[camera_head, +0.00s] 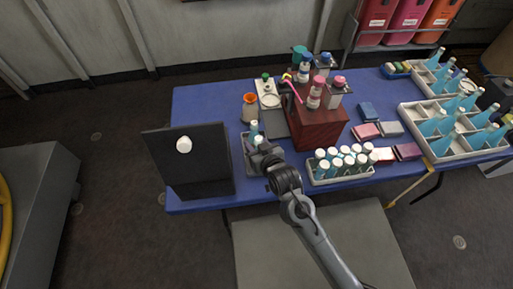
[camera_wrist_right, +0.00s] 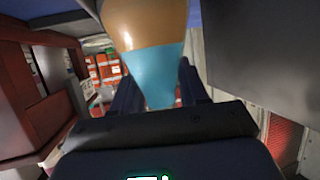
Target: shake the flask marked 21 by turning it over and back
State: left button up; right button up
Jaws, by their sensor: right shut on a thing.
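My right gripper (camera_head: 264,160) is over a small grey tray (camera_head: 247,160) near the table's front edge. In the right wrist view a flask (camera_wrist_right: 150,65), tan-orange above and teal below, stands between its fingers (camera_wrist_right: 155,95). The gripper is shut on this flask. No number can be read on it, so I cannot tell whether it is the one marked 21. In the head view, white-capped teal flasks (camera_head: 254,129) show just behind the gripper, which partly hides them. My left gripper is not in view.
A dark upright panel (camera_head: 205,168) stands left of the tray. A dark red box (camera_head: 318,128) with bottles on top is close on the right. A white rack (camera_head: 340,179) of capped bottles stands front right. Racks of teal flasks (camera_head: 440,125) stand at the far right.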

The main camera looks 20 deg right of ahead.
notch_tip(320, 180, up, 8)
jog(key=p, duration=0.3)
jog(key=shift+r, duration=0.1)
notch_tip(320, 180, up, 5)
jog(key=p, duration=0.6)
notch_tip(320, 180, up, 4)
jog(key=p, duration=0.5)
jog(key=shift+r, duration=0.1)
